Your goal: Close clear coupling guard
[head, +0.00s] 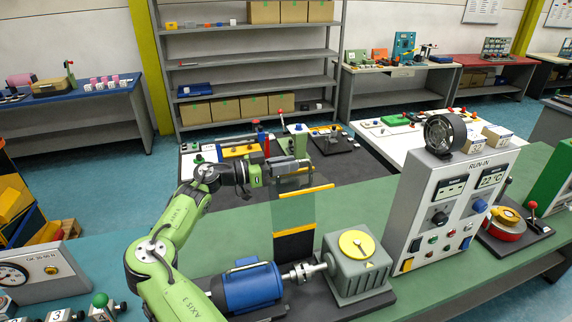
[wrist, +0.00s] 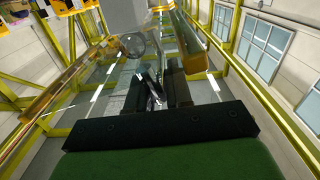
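The clear guard (head: 293,211) stands raised, almost upright, behind the coupling in the head view. It is a see-through panel with a yellow bar (head: 307,190) across its upper part and a black and yellow strip at its bottom. The metal coupling (head: 303,271) lies uncovered between the blue motor (head: 248,286) and the grey gearbox (head: 352,269). My gripper (head: 291,166) is at the guard's upper end, close to the yellow bar; I cannot tell whether it touches. In the wrist view, clear panels with amber edges (wrist: 62,86) surround the view; the finger gap is unclear.
A red-knobbed lever (head: 532,208) is farther right. The green bench (head: 372,190) is clear behind the gearbox. Small control boxes sit at the left front.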

